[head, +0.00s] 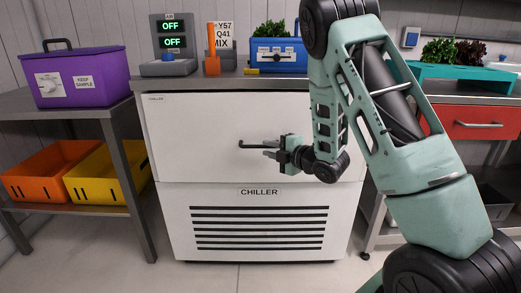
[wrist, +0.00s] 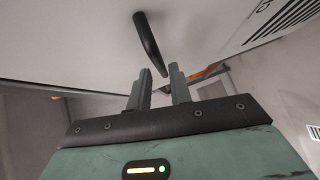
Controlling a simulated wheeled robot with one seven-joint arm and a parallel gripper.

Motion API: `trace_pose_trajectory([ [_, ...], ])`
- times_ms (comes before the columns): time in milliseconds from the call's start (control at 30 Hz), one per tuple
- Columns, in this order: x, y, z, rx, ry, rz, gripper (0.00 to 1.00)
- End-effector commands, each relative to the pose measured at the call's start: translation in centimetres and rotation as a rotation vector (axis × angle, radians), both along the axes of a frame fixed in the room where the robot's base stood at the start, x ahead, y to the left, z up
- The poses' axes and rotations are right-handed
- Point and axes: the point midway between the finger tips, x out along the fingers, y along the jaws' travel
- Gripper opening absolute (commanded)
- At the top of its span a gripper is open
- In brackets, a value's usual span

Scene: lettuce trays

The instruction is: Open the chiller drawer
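The chiller (head: 259,191) is a white cabinet under the counter, with a slatted lower panel. Its drawer front (head: 190,135) is the white upper panel and looks shut, about flush with the panel below. A dark bar handle (head: 253,145) is on the drawer front. My gripper (head: 270,149) is at the right part of this handle, in front of the drawer. In the wrist view my gripper (wrist: 160,88) has its two fingers apart with a gap between them. The handle (wrist: 150,42) runs toward that gap; I cannot tell whether its end lies between the fingertips.
A purple box (head: 85,80) stands on the left table, above orange (head: 52,168) and yellow (head: 108,175) bins. A display reading OFF (head: 172,42) and a blue bin (head: 278,55) stand on the counter. A red drawer (head: 478,123) is at the right. Floor in front is clear.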

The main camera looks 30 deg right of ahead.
Motion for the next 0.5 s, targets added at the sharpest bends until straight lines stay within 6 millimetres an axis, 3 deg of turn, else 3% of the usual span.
trace_pose_trajectory([
  [200,3.2,0.6,-0.6,-0.001,0.000,0.000,0.21],
  [500,4.4,0.9,-0.7,0.000,0.001,-0.001,0.21],
])
